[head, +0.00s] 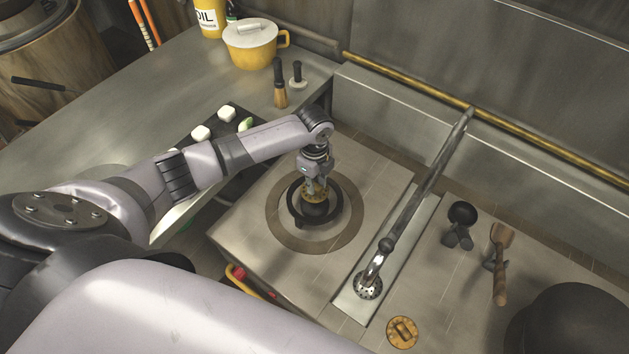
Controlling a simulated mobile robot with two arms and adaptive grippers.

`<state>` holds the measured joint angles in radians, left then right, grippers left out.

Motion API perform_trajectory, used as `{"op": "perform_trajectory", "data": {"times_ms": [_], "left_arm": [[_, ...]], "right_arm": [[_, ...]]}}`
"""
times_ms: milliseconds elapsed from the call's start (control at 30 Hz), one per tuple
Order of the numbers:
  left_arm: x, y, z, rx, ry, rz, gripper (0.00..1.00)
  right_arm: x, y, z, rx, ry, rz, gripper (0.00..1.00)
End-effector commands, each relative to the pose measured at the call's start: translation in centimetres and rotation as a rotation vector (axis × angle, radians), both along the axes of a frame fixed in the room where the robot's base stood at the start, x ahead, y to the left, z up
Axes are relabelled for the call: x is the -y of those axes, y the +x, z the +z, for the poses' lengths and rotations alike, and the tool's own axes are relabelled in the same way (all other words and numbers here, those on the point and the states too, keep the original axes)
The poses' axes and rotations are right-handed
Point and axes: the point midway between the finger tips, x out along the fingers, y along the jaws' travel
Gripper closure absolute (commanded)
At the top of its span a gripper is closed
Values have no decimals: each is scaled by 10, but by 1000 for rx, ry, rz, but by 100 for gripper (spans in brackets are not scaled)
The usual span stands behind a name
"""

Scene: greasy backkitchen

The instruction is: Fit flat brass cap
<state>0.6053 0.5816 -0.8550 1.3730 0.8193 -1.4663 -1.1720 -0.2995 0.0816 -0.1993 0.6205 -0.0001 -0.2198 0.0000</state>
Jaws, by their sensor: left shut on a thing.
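My left gripper (315,183) points down over the burner (317,218) and is shut on a brass cap (314,196), a small round golden piece. The cap is at the centre of the dark burner ring, directly above the dark burner head. I cannot tell whether it touches the burner head, and the gripper fingers hide part of it. A second brass disc (402,332) with a dark slot-like middle lies flat on the worktop at the front. My right gripper is not in view.
A metal spout pipe (422,195) runs right of the burner, ending over a drain (369,287). A yellow pot (249,50) stands at the back left.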

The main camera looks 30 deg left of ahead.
Motion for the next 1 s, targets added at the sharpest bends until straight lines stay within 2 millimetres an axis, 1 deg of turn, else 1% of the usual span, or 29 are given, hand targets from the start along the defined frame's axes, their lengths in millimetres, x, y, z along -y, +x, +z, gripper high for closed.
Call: {"op": "perform_trajectory", "data": {"times_ms": [333,800,1000], "left_arm": [[0,0,-15,-2,0,1,100],[0,0,-34,-1,0,0,100],[0,0,-36,-1,0,0,100]], "right_arm": [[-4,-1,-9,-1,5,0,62],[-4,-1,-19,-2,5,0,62],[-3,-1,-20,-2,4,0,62]]}}
